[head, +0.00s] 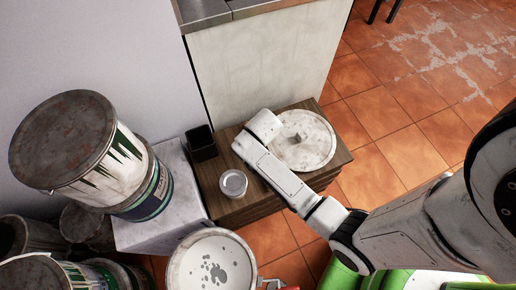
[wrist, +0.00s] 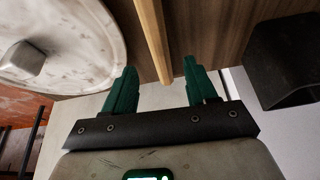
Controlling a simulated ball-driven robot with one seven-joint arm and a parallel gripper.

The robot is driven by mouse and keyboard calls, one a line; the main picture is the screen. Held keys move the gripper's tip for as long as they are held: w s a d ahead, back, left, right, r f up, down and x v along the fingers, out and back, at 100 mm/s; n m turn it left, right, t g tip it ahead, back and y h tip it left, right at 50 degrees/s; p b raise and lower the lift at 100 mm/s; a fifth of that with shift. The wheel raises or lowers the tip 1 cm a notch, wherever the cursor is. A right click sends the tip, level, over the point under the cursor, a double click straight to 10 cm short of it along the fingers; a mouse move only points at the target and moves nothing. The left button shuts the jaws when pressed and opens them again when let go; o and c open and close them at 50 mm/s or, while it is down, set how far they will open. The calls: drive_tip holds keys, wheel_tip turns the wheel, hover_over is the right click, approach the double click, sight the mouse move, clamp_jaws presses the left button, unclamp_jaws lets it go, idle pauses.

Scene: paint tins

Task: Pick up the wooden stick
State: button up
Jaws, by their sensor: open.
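The wooden stick (wrist: 151,35) is pale and narrow. In the wrist view it runs from the top edge down to between my fingertips, with a gap on each side. My gripper (wrist: 158,65) has two dark green fingers, spread open, with nothing clamped between them. How far the fingertips are from the stick in depth is hard to tell. In the head view my arm reaches over the brown wooden cabinet (head: 226,208), and the stick and fingers are hidden behind it.
A round white, stained lid-like disc (head: 308,153) with a knob lies on the cabinet. A black square cup (head: 201,143) and a small tin (head: 233,183) stand on its left side. Stacked paint tins (head: 62,138) stand further left. A pale counter (head: 262,65) rises behind.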

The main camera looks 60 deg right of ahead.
drive_tip(key=b+x, duration=0.1)
drive_tip(key=x, duration=0.4)
drive_tip(key=shift+w+b, duration=0.1)
drive_tip(key=shift+b, duration=0.25)
clamp_jaws()
idle(0.3)
